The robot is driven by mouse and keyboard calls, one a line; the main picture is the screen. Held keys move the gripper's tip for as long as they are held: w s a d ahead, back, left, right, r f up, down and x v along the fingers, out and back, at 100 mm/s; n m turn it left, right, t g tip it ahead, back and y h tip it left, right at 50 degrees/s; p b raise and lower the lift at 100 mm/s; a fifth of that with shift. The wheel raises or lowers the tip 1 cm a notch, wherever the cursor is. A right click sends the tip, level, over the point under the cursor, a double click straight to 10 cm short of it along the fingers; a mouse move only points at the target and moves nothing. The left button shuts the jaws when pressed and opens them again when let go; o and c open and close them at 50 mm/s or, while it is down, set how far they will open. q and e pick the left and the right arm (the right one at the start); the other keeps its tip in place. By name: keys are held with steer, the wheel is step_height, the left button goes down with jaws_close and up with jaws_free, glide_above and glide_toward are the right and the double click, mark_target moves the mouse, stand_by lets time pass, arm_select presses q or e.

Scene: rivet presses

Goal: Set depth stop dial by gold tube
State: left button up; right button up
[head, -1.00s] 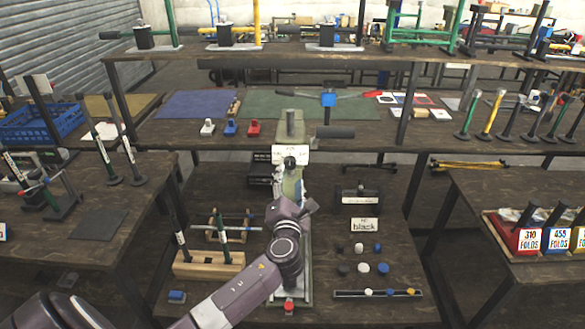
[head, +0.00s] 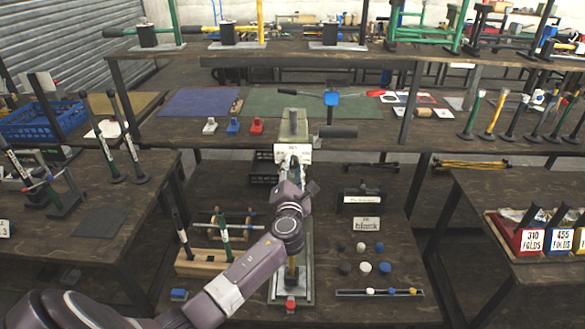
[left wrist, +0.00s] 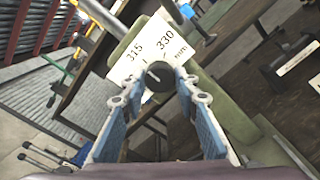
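A black round depth stop dial (left wrist: 160,76) with a white pointer line sits on a white scale plate (left wrist: 127,66) marked 315 and 330 in the left wrist view. The pointer lies toward the 315 side. My left gripper (left wrist: 157,88) is open, its blue-padded fingers on either side of the dial; contact cannot be told. In the head view my left gripper (head: 294,172) is at the green press (head: 293,125), just below its white plate. A gold-brown tube (head: 292,270) stands low on the press, partly hidden by my arm. My right gripper is not in view.
Left of the press is a wooden rack (head: 205,262) with dark-handled tools. To its right are several round knobs (head: 366,267) and a strip tray (head: 345,293). A shelf with a green mat (head: 300,117) lies behind. A red knob (head: 291,305) is at the press foot.

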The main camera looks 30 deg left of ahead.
arm_select(q)
steer(key=c, duration=0.3)
steer(key=shift+c, duration=0.2)
steer(key=shift+n, duration=0.3)
steer(key=n, duration=0.3)
steer(key=shift+n, duration=0.4)
steer(key=n, duration=0.3)
steer(key=shift+f+n+b, duration=0.1)
steer(key=shift+n+b, duration=0.2)
steer(key=shift+b, duration=0.05)
steer(key=shift+n+b, duration=0.45)
steer(key=shift+n, duration=1.35)
steer(key=o, duration=1.1)
